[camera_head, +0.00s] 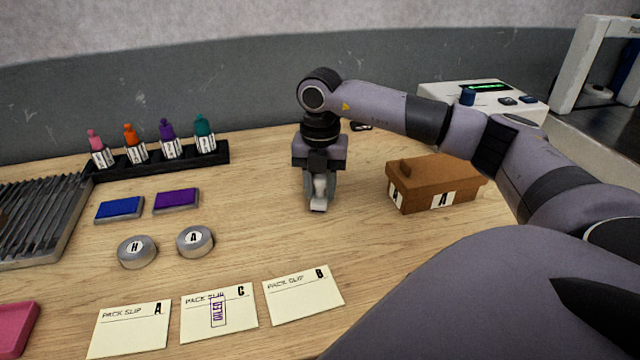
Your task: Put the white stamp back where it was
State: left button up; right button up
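My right gripper (318,205) points down over the middle of the table, with a small white piece, seemingly the white stamp (318,187), between its fingers. The fingers hide much of it, and I cannot tell whether its lower end touches the wood. A black rack (219,155) at the back left holds stamps with pink (94,139), orange (130,134), purple (166,129) and teal (202,125) handles, each with a white label. I cannot make out an empty slot. My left gripper is not in view.
Blue (119,208) and purple (176,200) ink pads and two round tins (137,252) lie left. Pack slips A (128,330), B (303,295) and C (240,325) lie in front; C bears a purple mark. A brown box (420,190) stands right. Wood around the gripper is clear.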

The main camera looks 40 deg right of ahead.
jog(key=o, duration=0.4)
notch_tip(320, 180, up, 12)
jog(key=shift+r, duration=0.15)
dwell(0.8)
